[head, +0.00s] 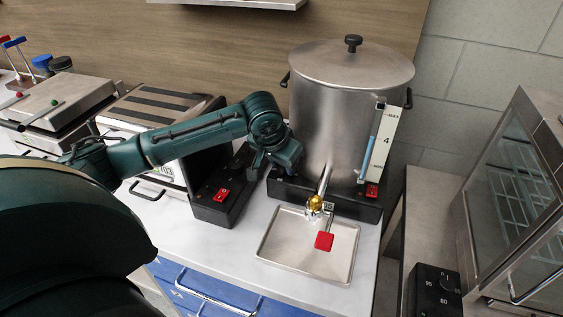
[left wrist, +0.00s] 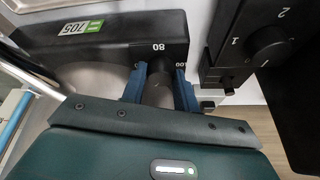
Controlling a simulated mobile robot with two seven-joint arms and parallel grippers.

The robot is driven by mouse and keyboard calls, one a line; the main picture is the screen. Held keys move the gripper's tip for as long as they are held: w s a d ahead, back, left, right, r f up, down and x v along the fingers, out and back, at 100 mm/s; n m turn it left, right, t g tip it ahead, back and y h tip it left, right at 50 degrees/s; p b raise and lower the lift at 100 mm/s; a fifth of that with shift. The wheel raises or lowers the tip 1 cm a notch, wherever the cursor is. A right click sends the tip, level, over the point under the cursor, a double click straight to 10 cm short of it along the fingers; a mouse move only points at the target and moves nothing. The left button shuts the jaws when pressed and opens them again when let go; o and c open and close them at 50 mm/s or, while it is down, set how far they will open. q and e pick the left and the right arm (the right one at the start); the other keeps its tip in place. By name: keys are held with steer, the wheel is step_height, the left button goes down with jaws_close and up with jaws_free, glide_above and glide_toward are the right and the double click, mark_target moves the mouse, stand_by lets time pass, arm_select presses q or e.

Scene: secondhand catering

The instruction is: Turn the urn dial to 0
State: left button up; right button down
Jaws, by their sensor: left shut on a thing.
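The steel urn (head: 325,120) stands on its black base at the back of the counter, with a black-knobbed lid and a level gauge (head: 384,140) on its right. My left gripper (head: 283,160) is at the left end of the urn's base. In the left wrist view, the blue fingers of my left gripper (left wrist: 158,75) are shut on the dark urn dial (left wrist: 157,90), one finger on each side. Marks 80 and 100 show beside the dial on the black base (left wrist: 115,42). The dial's pointer and the 0 mark cannot be made out. My right gripper is out of view.
A black-fronted appliance (head: 222,195) with a red switch stands close on the left. A glass-sided cabinet (head: 520,190) stands right. Another dial (left wrist: 268,45) shows near my gripper.

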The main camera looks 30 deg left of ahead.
arm_select(q)
steer(key=shift+n+y, duration=0.4)
steer(key=shift+n, duration=0.8)
steer(key=o, duration=0.7)
steer(key=v, duration=1.3)
steer(key=shift+r, duration=0.2)
steer(key=shift+w+d, duration=0.15)
